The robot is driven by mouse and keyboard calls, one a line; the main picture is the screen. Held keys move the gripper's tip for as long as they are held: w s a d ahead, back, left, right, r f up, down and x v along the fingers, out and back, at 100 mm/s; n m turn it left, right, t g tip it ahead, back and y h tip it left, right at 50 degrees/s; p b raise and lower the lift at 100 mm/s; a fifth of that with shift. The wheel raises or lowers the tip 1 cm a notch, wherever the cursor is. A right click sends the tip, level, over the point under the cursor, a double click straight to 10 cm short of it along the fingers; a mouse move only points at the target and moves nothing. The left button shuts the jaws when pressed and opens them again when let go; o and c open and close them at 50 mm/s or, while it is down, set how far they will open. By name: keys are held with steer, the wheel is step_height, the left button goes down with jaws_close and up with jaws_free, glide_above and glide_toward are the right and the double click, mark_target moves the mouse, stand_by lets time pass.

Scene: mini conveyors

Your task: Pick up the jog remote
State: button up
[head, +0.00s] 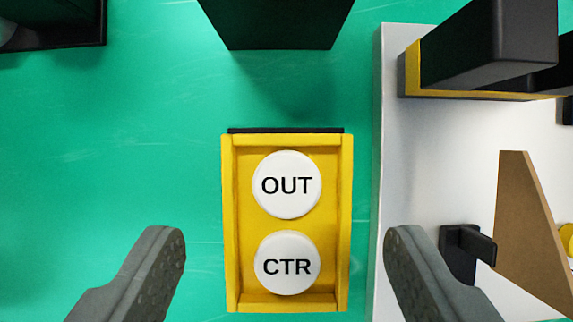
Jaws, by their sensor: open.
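The jog remote (286,225) is a yellow box with two round white buttons, marked OUT and CTR, in the middle of the head view. It lies on the green surface with a black edge at its far end. My gripper (284,250) is open, with one grey finger on each side of the remote. There is a clear gap between each finger and the remote's sides in the picture. I cannot tell how high the fingers are above the remote.
A white panel (400,180) runs along the right, close to the right finger. It bears a black and yellow block (485,50), a black bracket (462,250) and a brown wedge (530,225). A dark block (277,22) stands beyond the remote.

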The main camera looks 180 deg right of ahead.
mark_target(288, 220)
steer(key=shift+w+x, duration=0.2)
steer(key=shift+x, duration=2.35)
steer(key=shift+r, duration=0.1)
steer(key=c, duration=1.2)
steer(key=shift+o, duration=0.2)
steer(key=shift+r, duration=0.15)
